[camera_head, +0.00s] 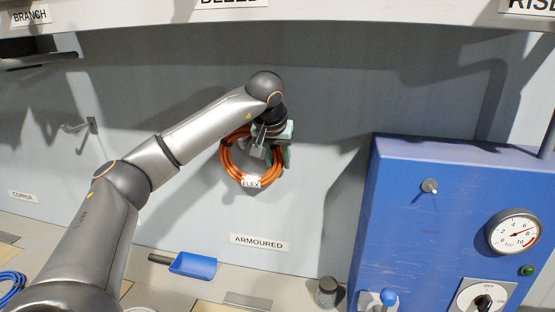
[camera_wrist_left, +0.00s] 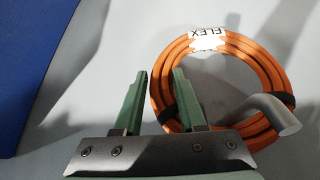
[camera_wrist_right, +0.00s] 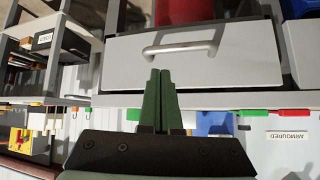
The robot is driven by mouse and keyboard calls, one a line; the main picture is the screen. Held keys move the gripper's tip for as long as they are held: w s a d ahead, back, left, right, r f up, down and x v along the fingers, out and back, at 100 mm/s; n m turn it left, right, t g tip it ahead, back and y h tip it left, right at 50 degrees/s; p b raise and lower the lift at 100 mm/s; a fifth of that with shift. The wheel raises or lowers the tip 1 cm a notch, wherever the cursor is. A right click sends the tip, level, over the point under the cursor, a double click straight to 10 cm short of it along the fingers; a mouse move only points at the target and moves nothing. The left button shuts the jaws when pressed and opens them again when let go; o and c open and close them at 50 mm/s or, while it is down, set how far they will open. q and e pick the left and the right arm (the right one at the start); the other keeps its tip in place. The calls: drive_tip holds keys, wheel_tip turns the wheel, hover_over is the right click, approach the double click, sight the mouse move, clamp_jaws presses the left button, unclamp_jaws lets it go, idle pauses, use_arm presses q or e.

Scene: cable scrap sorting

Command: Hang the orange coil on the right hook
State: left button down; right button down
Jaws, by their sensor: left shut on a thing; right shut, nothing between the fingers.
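The orange coil (camera_head: 233,172), with black ties and a white FLEX tag, is up against the grey wall in the head view. It also shows in the left wrist view (camera_wrist_left: 195,62), seen upside down. My left gripper (camera_head: 268,150) is at the coil's upper right; its fingers (camera_wrist_left: 160,85) are closed around one side of the ring. A grey hook (camera_wrist_left: 272,113) starts inside the ring and crosses in front of its strands. I cannot tell whether the coil rests on it. My right gripper (camera_wrist_right: 160,78) is shut and empty, away from the coil.
Another hook (camera_head: 92,125) is on the wall at left, above the COPPER label. An ARMOURED label (camera_head: 260,242) sits below the coil. A blue panel (camera_head: 405,210) with a gauge stands at right. A blue scoop (camera_head: 193,265) and a drawer (camera_wrist_right: 195,55) are also in view.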

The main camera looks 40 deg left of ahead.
use_arm(q)
drive_tip(key=shift+c, duration=2)
unclamp_jaws()
drive_tip(key=shift+r, duration=0.1)
drive_tip(key=v, duration=0.7)
drive_tip(key=shift+r, duration=0.15)
drive_tip(key=shift+s+d, duration=0.15)
